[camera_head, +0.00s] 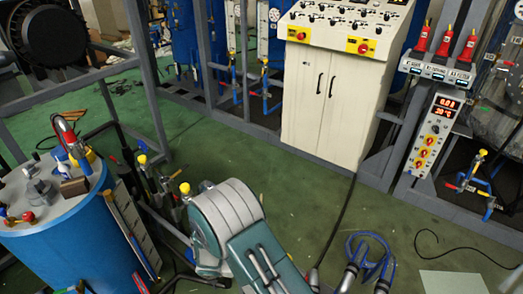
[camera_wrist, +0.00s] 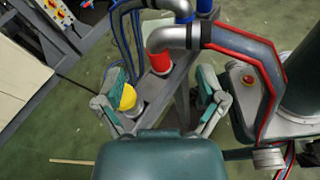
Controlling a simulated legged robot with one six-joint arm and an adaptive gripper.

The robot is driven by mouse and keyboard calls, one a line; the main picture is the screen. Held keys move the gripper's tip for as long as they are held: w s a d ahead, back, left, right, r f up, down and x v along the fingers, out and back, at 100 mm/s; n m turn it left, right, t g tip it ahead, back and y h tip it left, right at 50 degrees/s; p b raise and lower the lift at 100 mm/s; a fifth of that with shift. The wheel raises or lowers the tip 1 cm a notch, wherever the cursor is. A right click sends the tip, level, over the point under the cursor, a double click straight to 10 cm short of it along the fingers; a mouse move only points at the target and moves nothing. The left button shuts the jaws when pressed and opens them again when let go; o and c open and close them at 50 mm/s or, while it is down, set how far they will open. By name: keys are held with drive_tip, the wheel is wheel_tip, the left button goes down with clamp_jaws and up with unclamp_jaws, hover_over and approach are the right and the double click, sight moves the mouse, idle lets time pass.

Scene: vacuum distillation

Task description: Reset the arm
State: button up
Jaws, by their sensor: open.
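My gripper (camera_wrist: 162,80) shows in the wrist view with its two teal-padded fingers spread apart and nothing held between them. A yellow knob (camera_wrist: 127,97) shows close to the left finger; I cannot tell whether they touch. Beyond the fingers is a grey pipe elbow (camera_wrist: 178,37) with a red collar (camera_wrist: 160,62). In the head view my teal and grey arm rises from the bottom edge at the middle. I cannot make out my gripper in the head view.
A blue tank (camera_head: 75,245) with fittings on top stands at the left. A cream control cabinet (camera_head: 330,95) stands at the back. A panel with red digits (camera_head: 432,130) is at the right. Blue hoses (camera_head: 372,245) lie at the lower right. Green floor (camera_head: 285,185) is open in the middle.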

drive_tip(key=s+d+r+m+t+y, duration=0.1)
drive_tip(key=s+d+r+m+y, duration=0.2)
drive_tip(key=r, duration=0.7)
drive_tip(key=s+d+r+m+t+y, duration=0.2)
drive_tip(key=s+d+r+m+y, duration=0.2)
drive_tip(key=r+m+y, duration=0.3)
drive_tip(key=s+d+r+m+t+y, duration=0.2)
drive_tip(key=s+r+m+y, duration=0.3)
drive_tip(key=r, duration=0.9)
drive_tip(key=shift+s+d+m, duration=0.3)
drive_tip(key=shift+d+m, duration=0.4)
drive_tip(key=shift+d, duration=0.1)
